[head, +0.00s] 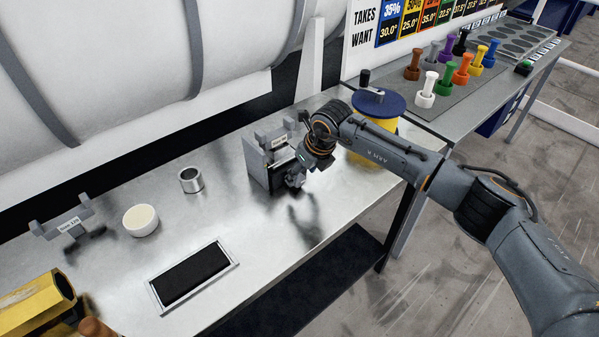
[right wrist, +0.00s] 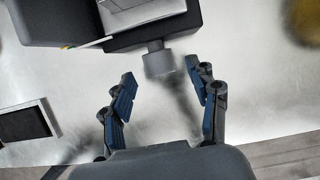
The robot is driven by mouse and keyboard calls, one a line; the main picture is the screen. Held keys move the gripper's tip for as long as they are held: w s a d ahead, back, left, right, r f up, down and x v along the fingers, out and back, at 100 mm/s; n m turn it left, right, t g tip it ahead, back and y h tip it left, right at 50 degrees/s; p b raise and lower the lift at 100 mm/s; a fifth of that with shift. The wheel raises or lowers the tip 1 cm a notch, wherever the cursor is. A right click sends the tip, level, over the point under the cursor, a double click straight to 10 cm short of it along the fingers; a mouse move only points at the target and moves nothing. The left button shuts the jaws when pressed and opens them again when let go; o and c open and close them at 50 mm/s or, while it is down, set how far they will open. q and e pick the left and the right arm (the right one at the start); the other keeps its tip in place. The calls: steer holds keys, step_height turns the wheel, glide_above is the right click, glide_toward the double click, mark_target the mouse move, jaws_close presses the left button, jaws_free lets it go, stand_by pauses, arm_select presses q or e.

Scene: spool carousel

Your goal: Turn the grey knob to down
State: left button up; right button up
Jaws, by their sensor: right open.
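In the head view this grey box (head: 257,170) stands on the steel bench, and my gripper hides the knob. My right gripper (head: 297,179) is close in front of the box. In the right wrist view the right gripper (right wrist: 163,83) is open and empty, its fingers on either side of the space just before the knob. No contact is visible. The knob's pointing direction cannot be told. My left gripper is out of view.
A framed black pad (head: 192,276), cream round piece (head: 140,220), metal ring (head: 191,180) and small grey stand (head: 66,222) are on the bench. A blue-topped yellow canister (head: 380,104) is behind my right arm. Coloured spools stand on the side table (head: 395,100).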

mark_target(298, 179)
steer(key=shift+x, duration=1.4)
steer(key=c, duration=1.2)
steer(key=shift+a+f+t+h+b, duration=0.1)
steer(key=shift+t+h+b, duration=0.2)
steer(key=shift+h, duration=0.1)
steer(key=h+b, duration=0.1)
steer(key=t+h+b, duration=0.1)
steer(key=b, duration=0.1)
steer(key=shift+s+a+f+n+t, duration=0.15)
steer(key=shift+n+t, duration=0.15)
steer(key=shift+b, duration=0.55)
steer(key=shift+r, duration=0.25)
